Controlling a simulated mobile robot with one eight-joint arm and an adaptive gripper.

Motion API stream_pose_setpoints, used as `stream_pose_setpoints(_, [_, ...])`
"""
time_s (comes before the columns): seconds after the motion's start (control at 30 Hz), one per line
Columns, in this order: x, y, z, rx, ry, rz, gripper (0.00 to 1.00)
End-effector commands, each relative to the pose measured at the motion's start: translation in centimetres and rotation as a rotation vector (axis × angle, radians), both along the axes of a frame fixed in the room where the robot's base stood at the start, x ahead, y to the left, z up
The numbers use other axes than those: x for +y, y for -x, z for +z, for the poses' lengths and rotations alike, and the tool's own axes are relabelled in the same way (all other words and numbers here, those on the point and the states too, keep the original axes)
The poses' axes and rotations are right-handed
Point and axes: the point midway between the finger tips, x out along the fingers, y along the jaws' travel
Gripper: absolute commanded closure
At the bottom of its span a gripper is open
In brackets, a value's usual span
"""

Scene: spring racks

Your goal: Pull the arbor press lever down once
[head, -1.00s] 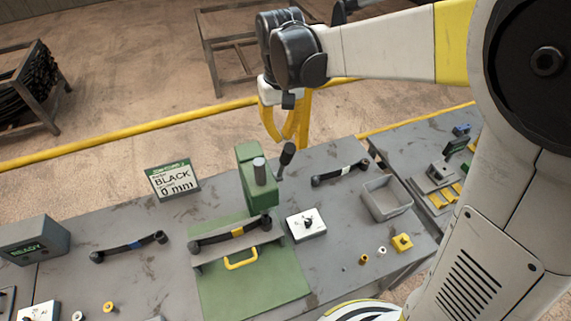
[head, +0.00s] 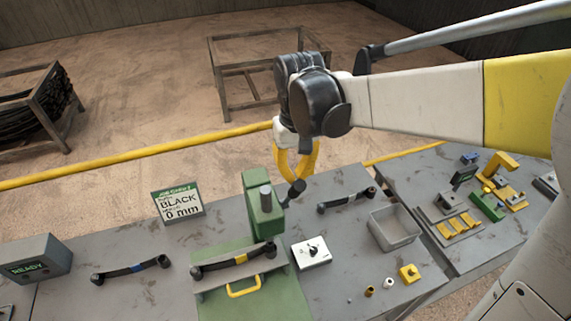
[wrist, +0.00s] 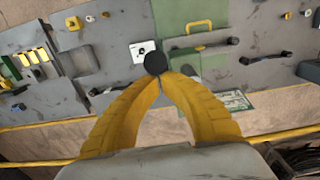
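The green arbor press (head: 257,205) stands on the grey bench in the head view. Its dark lever (head: 297,188) sticks out on its right side, leaning up and to the right, with a round black knob. My gripper (head: 299,180) comes down on the knob from above, its yellow fingers bowed. In the wrist view the fingertips of my gripper (wrist: 160,76) come together right at the edge of the black knob (wrist: 155,63). The fingers look shut with nothing between them, touching or almost touching the knob. The exact contact is hidden.
Similar bars lie left (head: 132,268) and right (head: 347,201). A switch box (head: 311,252), a grey bin (head: 396,228) and a job card (head: 178,204) reading BLACK, 0 mm are nearby. A box (head: 35,258) reads READY.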

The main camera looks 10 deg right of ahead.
Motion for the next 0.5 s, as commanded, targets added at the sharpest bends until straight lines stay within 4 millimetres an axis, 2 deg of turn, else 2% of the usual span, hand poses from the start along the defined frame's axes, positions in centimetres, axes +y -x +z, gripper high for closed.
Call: stream_pose_setpoints(0.5, [-0.6, 3.1, -2.1, 0.0, 0.0, 0.0, 1.0])
